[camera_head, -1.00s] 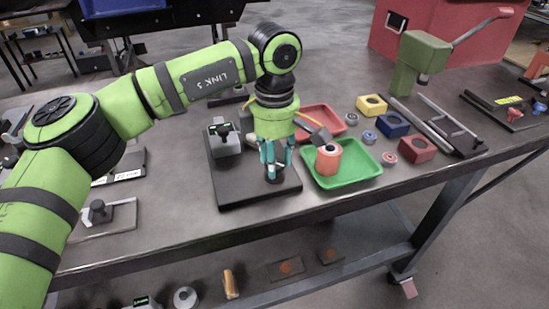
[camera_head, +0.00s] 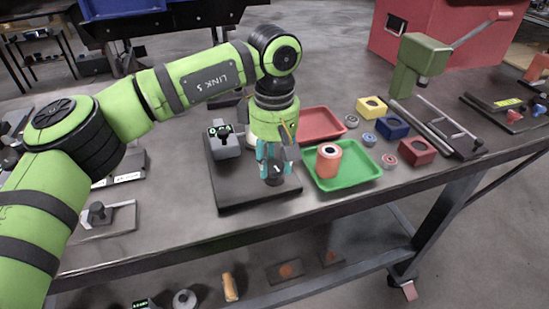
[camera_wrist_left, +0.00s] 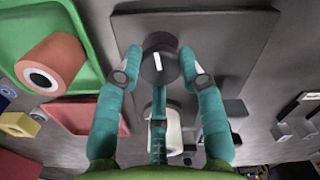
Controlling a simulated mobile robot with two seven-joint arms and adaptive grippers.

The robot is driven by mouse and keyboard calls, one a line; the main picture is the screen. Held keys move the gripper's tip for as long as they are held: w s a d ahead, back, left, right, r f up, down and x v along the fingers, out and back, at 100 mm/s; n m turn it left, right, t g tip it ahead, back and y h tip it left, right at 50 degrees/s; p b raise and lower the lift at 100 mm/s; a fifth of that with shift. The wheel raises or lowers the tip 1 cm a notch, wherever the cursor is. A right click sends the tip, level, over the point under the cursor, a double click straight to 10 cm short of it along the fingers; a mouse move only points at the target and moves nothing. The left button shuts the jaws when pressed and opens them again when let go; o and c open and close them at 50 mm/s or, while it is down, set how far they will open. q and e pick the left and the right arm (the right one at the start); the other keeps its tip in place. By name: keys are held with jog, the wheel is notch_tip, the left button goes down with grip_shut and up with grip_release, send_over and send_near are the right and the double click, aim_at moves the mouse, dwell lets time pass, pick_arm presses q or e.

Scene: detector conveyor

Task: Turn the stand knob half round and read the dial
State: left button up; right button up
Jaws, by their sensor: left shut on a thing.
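The stand is a dark base plate (camera_head: 232,194) on the bench. Its round black knob (camera_head: 278,171) has a white line on top, and the wrist view shows this knob (camera_wrist_left: 158,64) close up. My left gripper (camera_head: 273,165) points down at the knob, shut on it, with teal fingers (camera_wrist_left: 160,80) on both sides. The dial (camera_head: 220,131) is a small dark display on a grey block at the plate's left. Its reading is too small to make out. A pale cylinder (camera_wrist_left: 168,130) stands on the plate, mostly hidden behind my gripper in the head view.
A green tray (camera_head: 352,181) holding an orange-red cylinder (camera_head: 328,161) is just right of the stand. A red tray (camera_head: 322,122) lies behind it. Yellow (camera_head: 371,106), blue (camera_head: 393,126) and red (camera_head: 417,151) blocks sit further right, before a green press (camera_head: 417,65). The bench front is clear.

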aim_at(273, 164)
pick_arm(q)
jog(key=shift+a, duration=0.1)
dwell(0.3)
jog(key=o, duration=1.1)
jog(key=shift+o, duration=0.2)
jog(key=shift+r, duration=0.15)
notch_tip(273, 164, up, 12)
